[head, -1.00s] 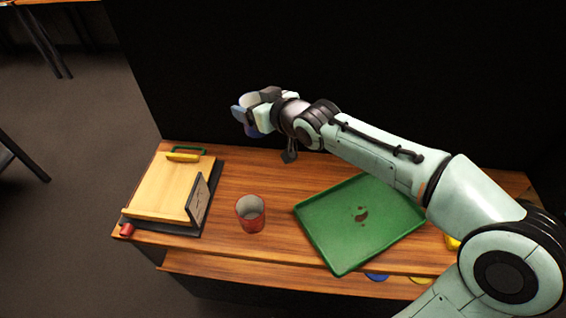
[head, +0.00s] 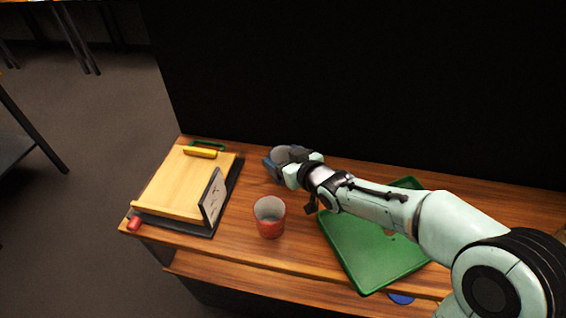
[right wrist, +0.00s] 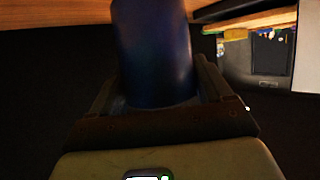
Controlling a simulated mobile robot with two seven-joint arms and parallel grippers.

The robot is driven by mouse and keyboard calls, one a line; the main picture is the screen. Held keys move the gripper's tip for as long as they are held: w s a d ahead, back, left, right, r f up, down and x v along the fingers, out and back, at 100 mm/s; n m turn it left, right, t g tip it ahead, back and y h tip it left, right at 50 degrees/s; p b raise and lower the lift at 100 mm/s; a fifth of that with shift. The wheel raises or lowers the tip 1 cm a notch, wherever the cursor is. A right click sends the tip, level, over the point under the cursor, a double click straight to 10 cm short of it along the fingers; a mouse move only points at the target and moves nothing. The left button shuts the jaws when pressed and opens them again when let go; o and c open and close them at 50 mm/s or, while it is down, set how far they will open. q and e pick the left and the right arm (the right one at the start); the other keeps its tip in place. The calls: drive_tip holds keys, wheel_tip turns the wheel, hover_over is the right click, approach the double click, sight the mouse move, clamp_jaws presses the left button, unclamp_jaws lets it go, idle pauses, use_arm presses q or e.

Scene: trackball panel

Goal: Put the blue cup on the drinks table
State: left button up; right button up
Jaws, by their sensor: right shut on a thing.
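The blue cup (right wrist: 155,50) stands between the fingers of my right gripper in the right wrist view. In the head view my right gripper (head: 283,164) is shut on the cup (head: 269,163), which is mostly hidden by the fingers. The gripper is over the back part of a wooden table (head: 240,238), behind a red cup. I cannot tell whether the blue cup touches the tabletop. My left gripper is not in view. Neither view tells me for sure which table is the drinks table.
A red cup (head: 269,218) stands near the front middle of the table. A green tray (head: 365,250) lies at the right under my arm. A dark wall rises behind.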

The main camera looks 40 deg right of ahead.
drive_tip(key=shift+f, duration=0.5)
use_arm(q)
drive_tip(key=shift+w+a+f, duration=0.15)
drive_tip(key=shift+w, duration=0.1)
use_arm(e)
drive_tip(key=shift+r, duration=0.1)
drive_tip(key=o, duration=1)
drive_tip(key=shift+o, duration=0.2)
drive_tip(key=shift+s+r, duration=0.25)
drive_tip(key=shift+s, duration=0.05)
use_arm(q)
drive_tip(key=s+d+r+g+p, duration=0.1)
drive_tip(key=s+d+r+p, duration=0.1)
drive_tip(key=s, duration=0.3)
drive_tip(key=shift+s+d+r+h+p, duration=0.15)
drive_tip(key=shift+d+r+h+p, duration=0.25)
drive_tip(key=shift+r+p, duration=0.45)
use_arm(e)
drive_tip(key=v, duration=1.1)
drive_tip(key=shift+s, duration=0.15)
